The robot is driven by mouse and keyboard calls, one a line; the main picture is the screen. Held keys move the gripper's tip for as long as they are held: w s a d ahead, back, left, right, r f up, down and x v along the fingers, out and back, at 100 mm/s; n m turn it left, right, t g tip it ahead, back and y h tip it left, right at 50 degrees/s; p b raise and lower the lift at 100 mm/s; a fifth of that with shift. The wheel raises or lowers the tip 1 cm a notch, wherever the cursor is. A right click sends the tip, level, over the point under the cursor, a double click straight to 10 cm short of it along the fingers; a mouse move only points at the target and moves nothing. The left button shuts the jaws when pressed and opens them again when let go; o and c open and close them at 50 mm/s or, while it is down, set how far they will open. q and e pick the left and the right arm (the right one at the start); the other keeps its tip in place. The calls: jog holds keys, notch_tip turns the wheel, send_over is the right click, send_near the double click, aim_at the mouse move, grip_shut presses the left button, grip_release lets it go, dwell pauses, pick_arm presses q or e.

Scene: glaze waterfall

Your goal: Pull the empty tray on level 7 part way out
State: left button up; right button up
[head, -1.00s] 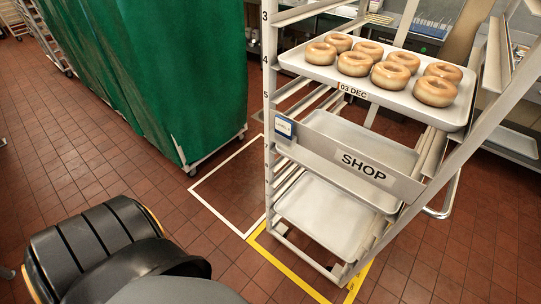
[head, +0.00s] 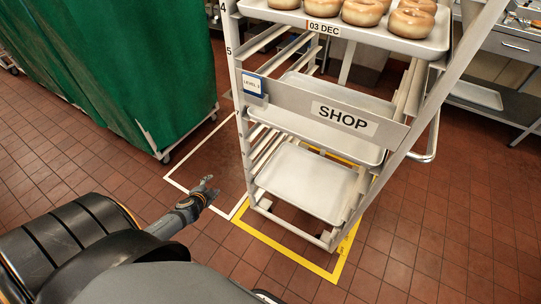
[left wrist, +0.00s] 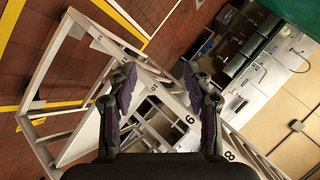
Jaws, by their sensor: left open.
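The white rack (head: 236,150) holds two empty trays. The upper empty tray (head: 325,86) is partly hidden behind the SHOP bar (head: 290,101). The lower empty tray (head: 306,182) lies below it. My right gripper is not in view.
A tray of glazed doughnuts (head: 418,43) labelled 03 DEC sits higher in the rack. A green covered rack (head: 120,70) stands at the left. White and yellow floor lines surround the rack base, with open tiled floor in front.

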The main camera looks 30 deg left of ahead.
pick_arm(q)
jog(key=w+d+r+m+t+h+b, duration=0.25)
jog(key=w+d+r+m+t, duration=0.2)
jog(key=w+r, duration=0.5)
jog(key=m+t+h+b, duration=0.3)
jog(key=m+h+b, duration=0.2)
jog(key=m+h, duration=0.4)
send_near(290, 134)
jog(key=w+d+r+y, duration=0.1)
jog(key=d+y, duration=0.1)
jog(key=shift+w+a+r+g+p, duration=0.1)
jog(key=shift+a+g+p, duration=0.15)
jog(key=shift+p, duration=0.05)
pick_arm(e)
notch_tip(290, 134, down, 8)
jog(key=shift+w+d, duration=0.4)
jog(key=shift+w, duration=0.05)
